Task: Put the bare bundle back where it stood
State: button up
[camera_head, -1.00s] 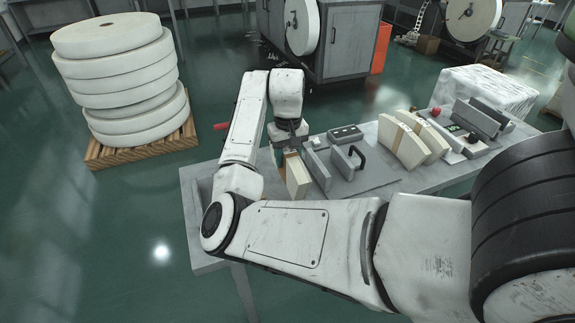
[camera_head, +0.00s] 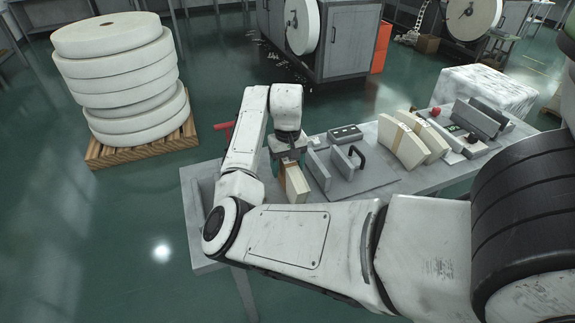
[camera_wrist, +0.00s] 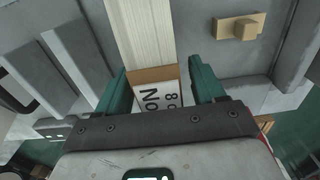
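A cream bundle (camera_head: 297,187) of stacked sheets is at my gripper (camera_head: 287,152), near the left part of the grey bench (camera_head: 370,195). In the wrist view the bundle (camera_wrist: 145,30) runs up between the two teal fingers of my gripper (camera_wrist: 160,92). A brown strip and a white label with black print show on the part between the fingers. Whether the bundle's underside touches the bench is hidden.
Grey upright plates (camera_head: 317,168) and a black handle (camera_head: 357,157) stand just right of the bundle. Two larger cream bundles (camera_head: 396,143) stand farther right. A tan block (camera_wrist: 240,27) lies right of the bundle in the wrist view. The bench's left end looks clear.

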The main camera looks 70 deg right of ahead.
notch_tip(320, 180, up, 12)
jog(key=shift+r, duration=0.15)
dwell(0.5)
dwell(0.6)
